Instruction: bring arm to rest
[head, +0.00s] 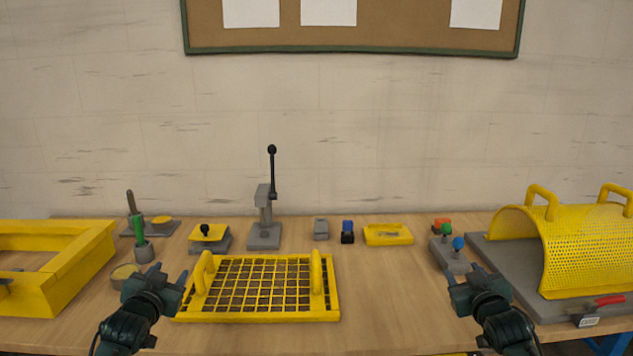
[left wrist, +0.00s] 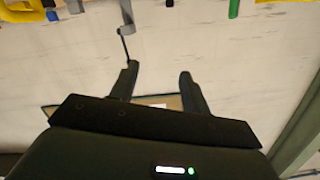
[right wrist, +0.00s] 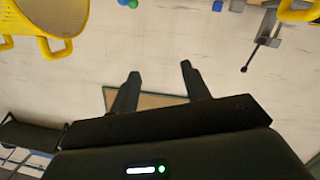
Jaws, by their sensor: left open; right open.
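My left gripper (head: 166,277) is open and empty, raised in front of the yellow grid guard on the left. In the left wrist view its two fingers (left wrist: 158,88) stand apart with only wall between them. My right gripper (head: 471,279) is open and empty, near the front of the grey block with green and blue knobs. In the right wrist view its fingers (right wrist: 158,88) are apart with nothing between them. Neither gripper visibly holds anything. Whether either touches the bench cannot be told.
A yellow frame (head: 85,262) is at left.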

